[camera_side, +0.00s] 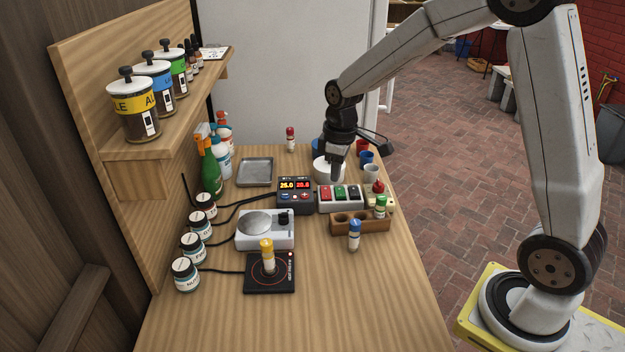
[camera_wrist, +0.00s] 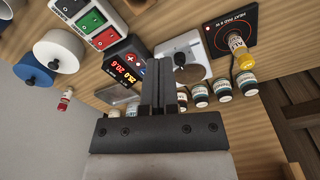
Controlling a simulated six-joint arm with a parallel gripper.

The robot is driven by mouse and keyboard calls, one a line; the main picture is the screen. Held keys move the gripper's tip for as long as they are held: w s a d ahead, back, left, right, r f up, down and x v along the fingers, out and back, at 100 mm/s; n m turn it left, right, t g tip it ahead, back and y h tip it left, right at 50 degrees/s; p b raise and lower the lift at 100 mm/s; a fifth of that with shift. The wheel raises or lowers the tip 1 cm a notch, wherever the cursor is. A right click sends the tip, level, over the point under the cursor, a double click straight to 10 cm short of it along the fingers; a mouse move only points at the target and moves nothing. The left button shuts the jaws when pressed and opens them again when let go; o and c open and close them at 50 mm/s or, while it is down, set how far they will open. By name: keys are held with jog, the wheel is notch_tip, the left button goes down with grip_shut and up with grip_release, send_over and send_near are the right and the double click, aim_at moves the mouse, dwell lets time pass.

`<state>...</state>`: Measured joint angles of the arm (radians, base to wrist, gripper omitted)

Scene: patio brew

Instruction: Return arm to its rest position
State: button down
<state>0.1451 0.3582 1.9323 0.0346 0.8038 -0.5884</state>
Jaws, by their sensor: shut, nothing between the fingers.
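My gripper (camera_side: 336,172) points down over the back right of the wooden table, just above the box with red, green and dark buttons (camera_side: 341,198) and in front of a white round container (camera_side: 322,166). Its fingers are shut with nothing between them. In the wrist view my gripper (camera_wrist: 159,85) shows as two dark fingers side by side, with the display unit (camera_wrist: 126,67) beyond them. My arm reaches in from the right side of the side view.
A yellow-capped vial (camera_side: 267,256) stands on the heat pad (camera_side: 270,283). A blue-capped vial (camera_side: 354,236) stands before the wooden rack (camera_side: 360,223). The table front is clear.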

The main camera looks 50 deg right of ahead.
jog(key=s+a+f+m+t, duration=0.1)
jog(key=s+a+m, duration=0.1)
jog(key=s, duration=0.5)
jog(key=s+a+f+m+t, duration=0.1)
jog(key=s+a+f+m, duration=0.1)
jog(key=s, duration=0.4)
jog(key=shift+s+a+m, duration=0.4)
jog(key=shift+a, duration=0.45)
